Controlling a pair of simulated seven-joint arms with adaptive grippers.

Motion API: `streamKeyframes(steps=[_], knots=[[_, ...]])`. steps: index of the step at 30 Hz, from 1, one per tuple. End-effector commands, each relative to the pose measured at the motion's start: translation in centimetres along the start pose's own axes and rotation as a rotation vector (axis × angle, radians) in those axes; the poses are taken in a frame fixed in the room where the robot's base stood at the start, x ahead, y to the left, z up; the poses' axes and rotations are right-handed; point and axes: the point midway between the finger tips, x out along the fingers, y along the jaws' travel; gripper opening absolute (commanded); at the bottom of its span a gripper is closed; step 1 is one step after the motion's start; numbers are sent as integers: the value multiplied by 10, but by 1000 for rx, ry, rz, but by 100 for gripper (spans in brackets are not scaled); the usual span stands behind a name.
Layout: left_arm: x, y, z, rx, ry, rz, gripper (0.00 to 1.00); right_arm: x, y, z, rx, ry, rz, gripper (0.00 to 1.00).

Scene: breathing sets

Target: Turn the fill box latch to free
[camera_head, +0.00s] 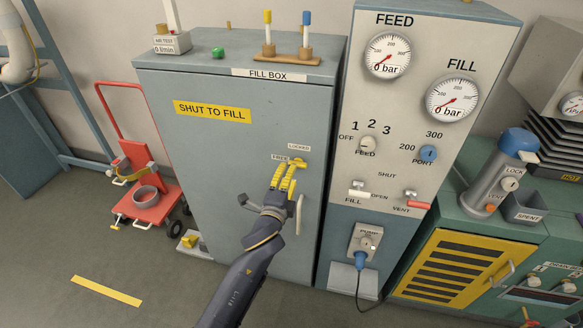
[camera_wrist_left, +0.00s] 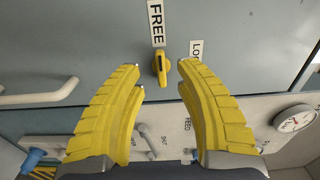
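The fill box latch is a small yellow handle (camera_head: 299,163) on the grey fill box door, beside the FREE label (camera_head: 280,157) and below the LOCKED label (camera_head: 299,147). In the left wrist view the latch (camera_wrist_left: 161,65) lies lengthwise roughly in line with the FREE label (camera_wrist_left: 156,20); the LOCKED label (camera_wrist_left: 195,47) is partly hidden by a finger. My left gripper (camera_head: 289,167) has yellow fingers close to the latch. In its wrist view the fingers (camera_wrist_left: 161,79) are apart, with the latch showing in the gap between and beyond the tips. No grip on it is visible. My right gripper is not in view.
The gauge panel (camera_head: 400,110) stands right of the fill box. A red cart (camera_head: 150,205) stands left, with open floor in front.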

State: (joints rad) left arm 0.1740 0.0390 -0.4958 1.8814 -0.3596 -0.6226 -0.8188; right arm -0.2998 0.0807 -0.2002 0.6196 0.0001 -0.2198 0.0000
Motion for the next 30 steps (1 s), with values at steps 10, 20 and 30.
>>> streamKeyframes(steps=[10, 20, 30], knots=[[-51, 0, 0, 1, -1, 0, 34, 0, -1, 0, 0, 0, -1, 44], [-64, 0, 0, 0, -1, 0, 34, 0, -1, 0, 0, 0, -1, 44], [-64, 0, 0, 0, -1, 0, 34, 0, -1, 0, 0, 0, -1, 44]])
